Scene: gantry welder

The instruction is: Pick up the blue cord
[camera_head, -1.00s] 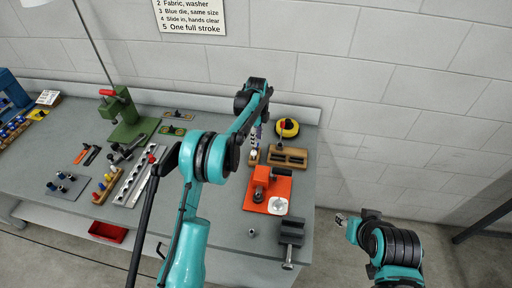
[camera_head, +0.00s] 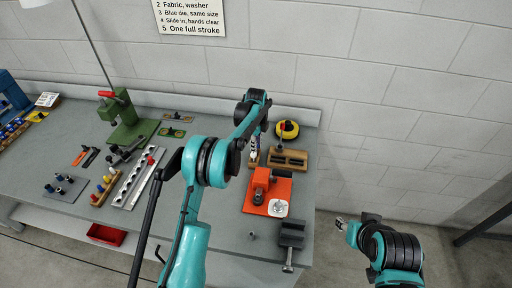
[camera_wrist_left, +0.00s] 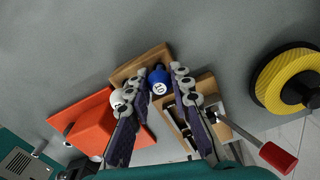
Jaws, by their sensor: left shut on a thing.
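In the left wrist view a small round blue piece with a pale mark (camera_wrist_left: 157,86), the only blue thing there, is between the fingertips of my left gripper (camera_wrist_left: 149,83); I take it for the blue cord. The gripper is shut on it, with a wide space between the fingers. The blue piece is at a small wooden block (camera_wrist_left: 140,63); I cannot tell whether it is lifted clear. In the head view the left gripper (camera_head: 254,153) covers this spot and the cord is hidden. My right gripper (camera_head: 341,222) is beyond the bench's right end, its jaws too small to judge.
A slotted wooden block (camera_head: 288,160) stands right of the left gripper, with a yellow-and-black round thing (camera_head: 289,130) behind. An orange fixture (camera_head: 261,184) is in front and a grey vise (camera_head: 291,234) nearer still. Bare bench (camera_head: 221,243) lies left of the vise.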

